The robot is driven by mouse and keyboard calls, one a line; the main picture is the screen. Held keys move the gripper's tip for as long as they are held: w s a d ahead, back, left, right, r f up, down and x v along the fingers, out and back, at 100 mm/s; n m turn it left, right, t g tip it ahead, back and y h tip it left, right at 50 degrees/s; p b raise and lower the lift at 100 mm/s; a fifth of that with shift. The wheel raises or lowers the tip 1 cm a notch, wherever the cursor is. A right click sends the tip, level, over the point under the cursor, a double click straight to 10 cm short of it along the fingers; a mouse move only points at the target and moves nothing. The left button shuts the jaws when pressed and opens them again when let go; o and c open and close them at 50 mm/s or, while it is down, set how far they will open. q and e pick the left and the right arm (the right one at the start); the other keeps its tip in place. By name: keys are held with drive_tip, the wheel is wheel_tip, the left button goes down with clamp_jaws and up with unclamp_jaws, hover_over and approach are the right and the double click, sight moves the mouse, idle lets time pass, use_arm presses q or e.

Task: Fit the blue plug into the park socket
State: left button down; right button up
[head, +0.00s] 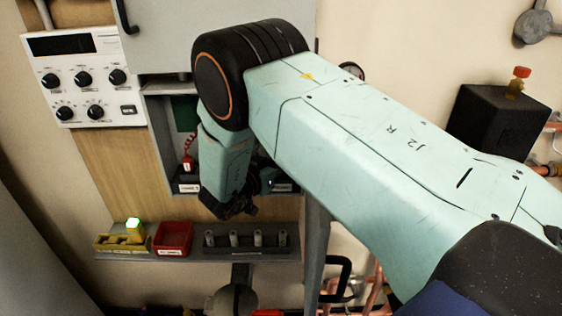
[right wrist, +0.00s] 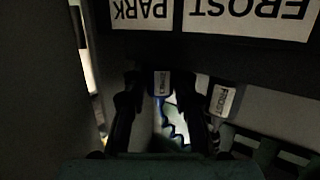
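The blue plug (right wrist: 161,83), with a small white label, sits between the fingertips of my right gripper (right wrist: 162,92) in the right wrist view. The fingers close in on both its sides, and its blue coiled cable (right wrist: 176,132) hangs between them. The plug is just below the upside-down PARK label (right wrist: 141,10). The park socket is hidden, so I cannot tell if the plug touches it. In the head view my right gripper (head: 238,207) is below the cabinet recess, partly hidden by its own arm. My left gripper is not in view.
A second plug with a FROST tag (right wrist: 223,99) is close to the right finger, by the FROST label (right wrist: 248,10). In the head view a red coiled cable (head: 188,150) hangs in the recess. Below, a shelf (head: 200,256) holds a yellow bin (head: 112,243) and a red bin (head: 173,237).

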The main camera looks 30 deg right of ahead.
drive_tip(key=o, duration=0.4)
drive_tip(key=v, duration=0.7)
drive_tip(key=shift+a, duration=0.15)
drive_tip(key=shift+r, duration=0.1)
drive_tip(key=shift+s+a, duration=0.1)
drive_tip(key=shift+a, duration=0.05)
idle(0.4)
